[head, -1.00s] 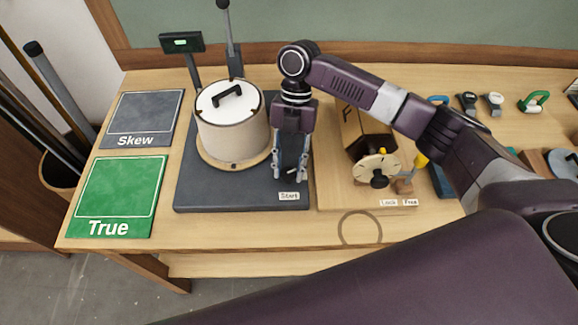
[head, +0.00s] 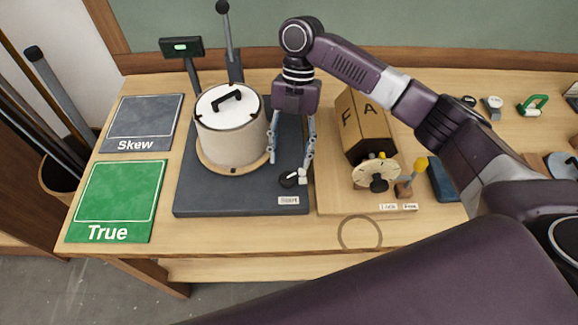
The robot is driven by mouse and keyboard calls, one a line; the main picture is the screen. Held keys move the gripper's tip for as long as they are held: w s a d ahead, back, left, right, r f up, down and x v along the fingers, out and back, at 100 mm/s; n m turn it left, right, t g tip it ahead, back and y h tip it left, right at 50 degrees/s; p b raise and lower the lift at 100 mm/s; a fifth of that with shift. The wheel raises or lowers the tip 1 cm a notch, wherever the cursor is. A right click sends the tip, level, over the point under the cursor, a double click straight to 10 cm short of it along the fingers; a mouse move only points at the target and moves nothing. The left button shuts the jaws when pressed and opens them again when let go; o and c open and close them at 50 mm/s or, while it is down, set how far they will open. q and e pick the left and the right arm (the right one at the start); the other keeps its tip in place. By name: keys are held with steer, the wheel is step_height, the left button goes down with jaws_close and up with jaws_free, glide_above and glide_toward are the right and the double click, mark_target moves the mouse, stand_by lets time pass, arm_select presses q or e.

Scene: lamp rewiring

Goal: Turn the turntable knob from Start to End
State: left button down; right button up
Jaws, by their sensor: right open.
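The turntable knob (head: 289,181) is a small black knob at the front right of the dark turntable base (head: 225,200). A small white piece shows at its upper right. The "Start" label (head: 289,200) is just in front of it; I cannot make out an "End" label. A cream drum (head: 230,135) with a black-handled white lid stands on the round wooden turntable (head: 232,170). My right gripper (head: 289,160) points down just behind the knob, its fingers spread wide and empty, apart from the knob. My left gripper is not in view.
Right of the base are a wooden box (head: 363,125) marked F and A, a dial (head: 376,173) and a yellow-topped lever (head: 409,178). A grey "Skew" mat (head: 143,117) and green "True" mat (head: 116,200) lie left. A lever (head: 231,50) stands behind the drum.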

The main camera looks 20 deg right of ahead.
steer(key=v, duration=0.6)
steer(key=shift+r, duration=0.35)
steer(key=shift+w+d+f, duration=0.1)
